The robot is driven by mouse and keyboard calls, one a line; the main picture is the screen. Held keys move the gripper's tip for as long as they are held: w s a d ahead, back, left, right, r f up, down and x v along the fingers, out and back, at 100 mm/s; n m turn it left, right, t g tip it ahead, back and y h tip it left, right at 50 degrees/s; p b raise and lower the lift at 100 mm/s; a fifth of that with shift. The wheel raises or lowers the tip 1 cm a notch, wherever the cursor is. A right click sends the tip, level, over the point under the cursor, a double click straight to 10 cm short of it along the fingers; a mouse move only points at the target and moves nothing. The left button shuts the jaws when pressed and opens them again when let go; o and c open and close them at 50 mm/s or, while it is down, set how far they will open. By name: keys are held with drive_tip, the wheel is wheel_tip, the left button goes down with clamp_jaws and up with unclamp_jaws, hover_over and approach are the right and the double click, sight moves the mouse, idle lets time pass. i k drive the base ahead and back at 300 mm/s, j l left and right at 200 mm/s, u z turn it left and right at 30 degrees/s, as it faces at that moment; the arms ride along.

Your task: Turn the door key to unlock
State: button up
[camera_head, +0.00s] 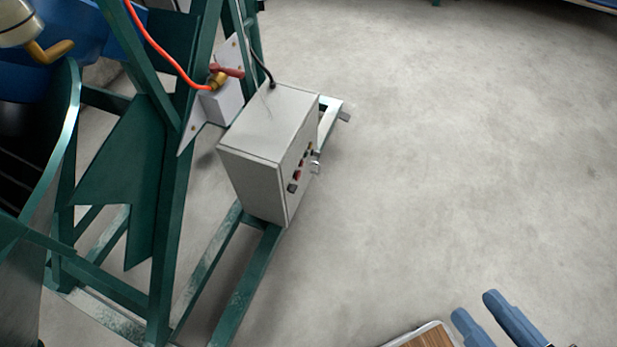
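A light grey control box (263,138) is mounted on the green steel frame, left of the picture's middle. Its narrow right side faces obliquely toward me and carries several small controls, some of them red (298,175) and some dark. A small silvery piece (316,160) sticks out near the far edge of that side. It could be a key or a handle, but it is too small to tell, and I cannot tell whether it is turned. I cannot pick out a door seam clearly.
The green frame (175,200) stands at left, with lower rails under the box. An orange hose (160,45) and a red-handled valve (227,72) are above it. The floor (460,150) right of the box is clear.

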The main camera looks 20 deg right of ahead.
sight(314, 153)
drive_tip(key=i+l+z, duration=0.2)
drive_tip(key=i+l, duration=0.75)
drive_tip(key=i, duration=0.05)
